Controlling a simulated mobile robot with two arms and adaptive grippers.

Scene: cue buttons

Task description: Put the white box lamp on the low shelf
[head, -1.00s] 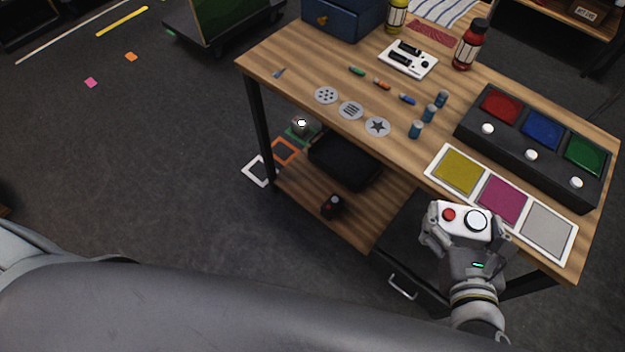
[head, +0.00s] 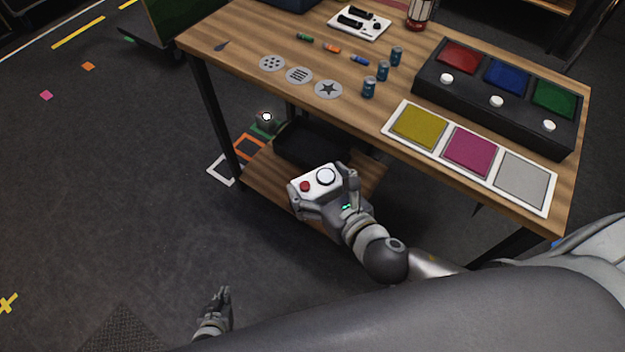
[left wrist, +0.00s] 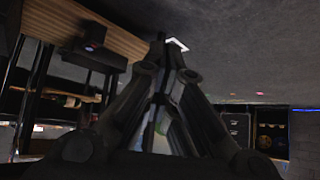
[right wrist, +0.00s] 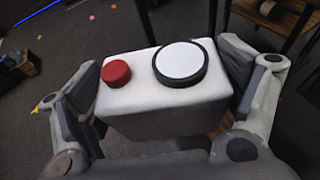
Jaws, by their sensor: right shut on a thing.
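The white box lamp (head: 318,180), with a red button and a round white lens on top, is held in my right gripper (head: 324,187). In the right wrist view the lamp (right wrist: 165,95) sits between the two fingers, which press on its ends. In the head view it appears over the low shelf (head: 262,176), under the table's front edge; its height above the shelf is hard to tell. My left gripper (head: 223,298) is low over the floor, away from the shelf. Its fingers meet in the left wrist view (left wrist: 162,50) and hold nothing visible.
A black tray (head: 297,148) lies on the shelf. A small dark box (left wrist: 93,37) also shows on the shelf in the left wrist view. The tabletop (head: 240,45) overhangs the shelf, with a table leg (head: 215,125) at the left. A small lamp (head: 266,119) stands beyond the shelf.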

